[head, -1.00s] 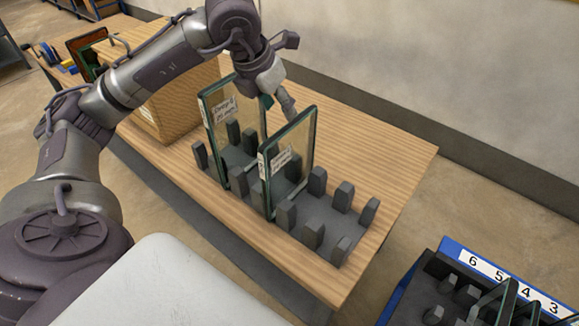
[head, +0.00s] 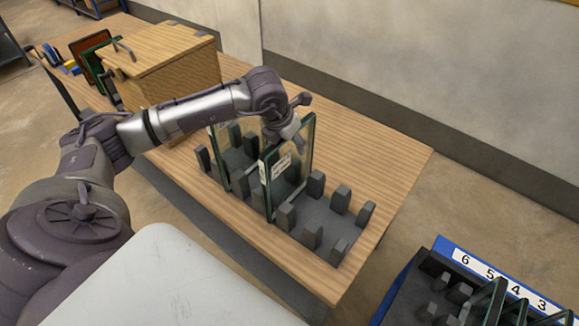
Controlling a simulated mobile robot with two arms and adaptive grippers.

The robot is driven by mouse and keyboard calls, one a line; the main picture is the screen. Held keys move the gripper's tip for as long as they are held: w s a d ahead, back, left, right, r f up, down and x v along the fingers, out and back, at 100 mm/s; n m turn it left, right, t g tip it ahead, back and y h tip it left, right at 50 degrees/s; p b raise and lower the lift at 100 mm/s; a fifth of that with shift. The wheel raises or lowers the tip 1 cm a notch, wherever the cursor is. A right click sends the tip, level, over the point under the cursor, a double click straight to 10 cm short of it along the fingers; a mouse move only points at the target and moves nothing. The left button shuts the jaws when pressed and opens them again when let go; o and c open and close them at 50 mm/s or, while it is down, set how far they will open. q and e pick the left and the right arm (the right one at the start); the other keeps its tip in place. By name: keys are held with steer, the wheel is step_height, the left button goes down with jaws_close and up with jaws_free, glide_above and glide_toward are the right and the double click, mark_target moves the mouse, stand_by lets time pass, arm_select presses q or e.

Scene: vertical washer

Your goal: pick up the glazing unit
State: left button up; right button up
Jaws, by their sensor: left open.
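Two glazing units stand upright in a dark slotted rack (head: 325,218) on the wooden table. The nearer glazing unit (head: 284,172) has a white label and dark edges. My right gripper is out of view.
A wooden box (head: 165,65) stands on the table (head: 395,160) behind the rack, with coloured panels (head: 90,50) beyond it. A blue rack (head: 440,262) numbered 6, 5, 4, 3 holds glass panes at lower right. The table's right end is bare.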

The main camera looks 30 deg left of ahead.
arm_select(q)
steer(key=shift+f, duration=0.2)
steer(key=shift+f+b, duration=0.25)
steer(key=shift+b, duration=0.3)
stand_by(0.4)
steer(key=shift+c, duration=0.2)
jaws_close()
steer(key=shift+w+r, duration=0.15)
steer(key=shift+r, duration=0.05)
stand_by(0.3)
